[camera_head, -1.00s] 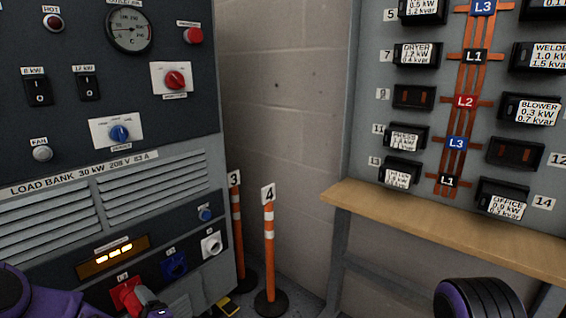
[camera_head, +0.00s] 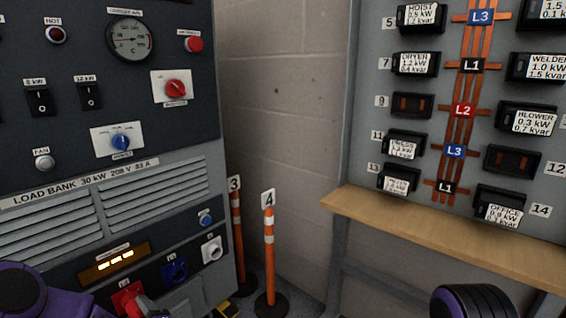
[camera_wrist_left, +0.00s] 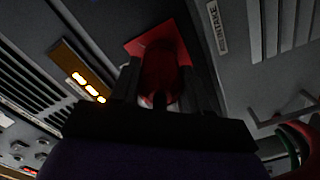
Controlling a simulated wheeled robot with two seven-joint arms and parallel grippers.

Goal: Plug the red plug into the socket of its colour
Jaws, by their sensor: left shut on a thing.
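The red socket (camera_head: 125,299) is at the lower front of the load bank, left of the blue and white sockets. My left gripper (camera_head: 150,311) is at the bottom edge of the head view, right in front of it and partly cut off. In the left wrist view, my left gripper (camera_wrist_left: 160,95) is shut on the red plug (camera_wrist_left: 160,75), which points at the red socket plate (camera_wrist_left: 143,42). The plug's front overlaps the plate. The dark picture hides whether it is seated in the socket. My right gripper is out of view.
The blue socket (camera_head: 174,270) and the white socket (camera_head: 212,249) sit right of the red one. Orange posts, number 3 (camera_head: 237,235) and number 4 (camera_head: 269,250), stand beside the cabinet. A wooden shelf (camera_head: 440,228) runs below the breaker panel. A cable (camera_wrist_left: 295,140) shows in the left wrist view.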

